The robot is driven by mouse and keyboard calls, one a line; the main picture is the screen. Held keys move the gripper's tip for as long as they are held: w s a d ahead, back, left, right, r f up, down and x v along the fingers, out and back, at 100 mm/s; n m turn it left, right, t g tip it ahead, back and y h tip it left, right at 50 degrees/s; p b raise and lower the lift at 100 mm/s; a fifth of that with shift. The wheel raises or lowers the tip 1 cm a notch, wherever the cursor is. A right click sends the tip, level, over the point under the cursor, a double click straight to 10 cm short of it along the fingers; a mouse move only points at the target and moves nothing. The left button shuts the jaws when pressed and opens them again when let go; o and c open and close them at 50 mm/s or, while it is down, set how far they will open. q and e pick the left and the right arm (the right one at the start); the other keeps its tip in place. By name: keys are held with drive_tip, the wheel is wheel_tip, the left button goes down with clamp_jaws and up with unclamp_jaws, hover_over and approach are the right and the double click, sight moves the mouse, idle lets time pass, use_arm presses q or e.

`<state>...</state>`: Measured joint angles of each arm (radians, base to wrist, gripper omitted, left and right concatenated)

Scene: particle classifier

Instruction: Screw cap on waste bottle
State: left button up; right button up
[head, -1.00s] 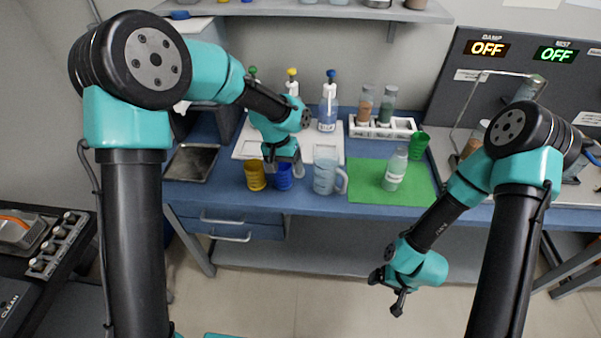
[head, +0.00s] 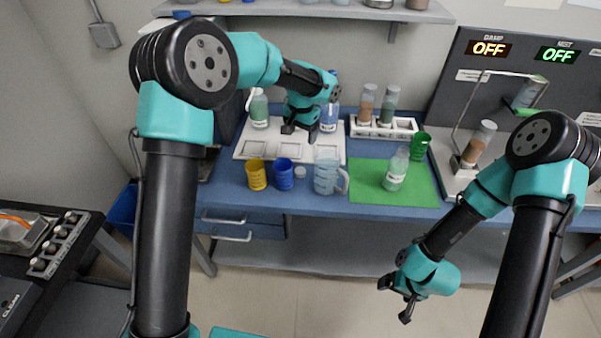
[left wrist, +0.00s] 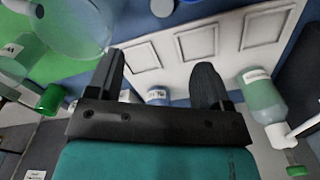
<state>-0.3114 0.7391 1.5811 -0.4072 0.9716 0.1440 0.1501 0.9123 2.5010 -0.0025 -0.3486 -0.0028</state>
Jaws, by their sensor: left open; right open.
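A clear bottle with pale green contents and a white label (head: 396,172), likely the waste bottle, stands upright on a green mat (head: 428,192); its label is unreadable. It also shows at the left of the left wrist view (left wrist: 17,48). A small pale cap-like piece (head: 300,172) lies on the blue bench between the blue cup and the clear jug; it shows at the top of the left wrist view (left wrist: 162,7). My left gripper (head: 300,132) is open and empty over the back of the white tray, behind the cap. My right gripper (head: 397,299) is open and empty in front of the bench.
A yellow cup (head: 256,175), blue cup (head: 284,174) and clear jug (head: 326,173) line the bench front. The white tray (head: 246,150) has square recesses. Wash bottles (head: 259,110) stand behind it. A tube rack (head: 404,127) and green cup (head: 420,146) are right.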

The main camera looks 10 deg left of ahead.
use_arm(q)
hover_over(300, 170)
drive_tip(key=f, duration=1)
drive_tip(key=shift+s+d, duration=0.2)
drive_tip(key=shift+f, duration=0.55)
drive_tip(key=shift+w+a+f, duration=0.15)
drive_tip(key=shift+f, duration=2.5)
drive_tip(key=c, duration=1.1)
drive_tip(key=shift+r, duration=0.15)
wheel_tip(300, 170, up, 10)
